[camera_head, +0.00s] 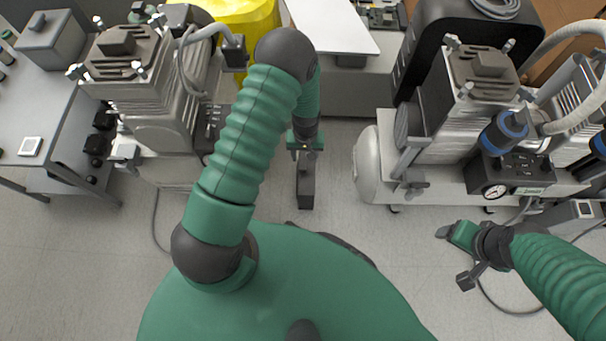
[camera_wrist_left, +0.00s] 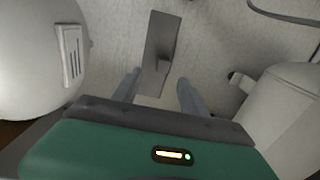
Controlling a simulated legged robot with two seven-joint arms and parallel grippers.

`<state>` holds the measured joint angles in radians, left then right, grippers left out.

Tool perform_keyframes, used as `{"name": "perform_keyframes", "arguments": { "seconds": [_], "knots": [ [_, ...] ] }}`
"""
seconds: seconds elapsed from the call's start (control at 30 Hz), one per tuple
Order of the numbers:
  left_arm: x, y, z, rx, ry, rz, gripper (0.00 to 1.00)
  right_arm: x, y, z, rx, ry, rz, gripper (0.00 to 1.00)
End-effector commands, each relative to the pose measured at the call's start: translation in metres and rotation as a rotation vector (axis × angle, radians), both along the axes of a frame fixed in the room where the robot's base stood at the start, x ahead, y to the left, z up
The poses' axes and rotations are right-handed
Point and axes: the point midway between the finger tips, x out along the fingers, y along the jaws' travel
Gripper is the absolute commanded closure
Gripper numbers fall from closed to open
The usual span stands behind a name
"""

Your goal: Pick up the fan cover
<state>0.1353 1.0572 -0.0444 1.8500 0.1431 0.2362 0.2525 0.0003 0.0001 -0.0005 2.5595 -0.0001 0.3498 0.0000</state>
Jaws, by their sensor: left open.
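A dark grey flat piece with a small raised tab shows in the left wrist view (camera_wrist_left: 160,52) and may be the fan cover; I cannot tell for sure. In the head view it appears as a narrow dark grey piece (camera_head: 306,185) in the aisle between the two compressors. My left gripper (camera_head: 306,150) is above it, pointing down. In the wrist view its two fingers (camera_wrist_left: 160,88) are apart, with the near end of the piece showing between and beyond the tips. I see no clear contact. My right gripper (camera_head: 455,258) is low at the right, clear of the piece; its jaw gap is unclear.
One compressor (camera_head: 165,100) stands at the left, another (camera_head: 470,110) at the right with a white tank (camera_head: 368,165). A grey table (camera_head: 40,105) is at the far left. A yellow bin (camera_head: 245,20) and white-topped cabinet (camera_head: 330,30) stand behind. The floor (camera_head: 340,215) between is clear.

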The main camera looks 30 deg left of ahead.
Motion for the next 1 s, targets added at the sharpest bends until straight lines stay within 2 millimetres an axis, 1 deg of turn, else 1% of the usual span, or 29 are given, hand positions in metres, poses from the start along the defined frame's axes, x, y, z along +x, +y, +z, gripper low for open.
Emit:
{"name": "perform_keyframes", "arguments": {
  "seconds": [0.03, 0.1, 0.27, 0.37, 0.43, 0.5, 0.57, 0.77, 1.0],
  "knots": [
    [-0.001, 0.001, -0.018, -0.002, 0.002, 0.001, 0.49, 0.0, 0.0, -0.012, 0.0, 0.0, 0.0, 0.26],
    [0.0, 0.002, -0.029, -0.005, -0.001, 0.0, 0.49, 0.0, 0.0, -0.017, 0.0, 0.001, 0.0, 0.26],
    [-0.001, 0.003, -0.041, -0.006, -0.001, 0.0, 0.49, 0.0, 0.0, -0.023, 0.0, 0.0, 0.0, 0.26],
    [-0.003, 0.005, -0.059, -0.006, 0.0, 0.001, 0.49, 0.0, 0.0, -0.039, 0.0, 0.0, 0.001, 0.26],
    [-0.005, 0.006, -0.074, -0.006, 0.0, 0.001, 0.49, 0.0, 0.0, -0.053, 0.0, 0.0, 0.001, 0.26],
    [-0.005, 0.006, -0.084, -0.005, 0.0, -0.001, 0.49, -0.001, 0.0, -0.059, 0.0, 0.001, 0.001, 0.26],
    [-0.005, 0.006, -0.089, -0.004, 0.0, -0.001, 0.49, -0.001, 0.0, -0.061, 0.0, 0.001, 0.001, 0.26],
    [-0.005, 0.006, -0.085, -0.005, -0.001, -0.001, 0.49, 0.0, 0.0, -0.058, 0.0, 0.0, 0.001, 0.26],
    [-0.005, 0.006, -0.085, -0.005, -0.001, -0.001, 0.8, 0.0, 0.0, -0.058, 0.0, 0.0, 0.001, 0.26]
  ]
}}
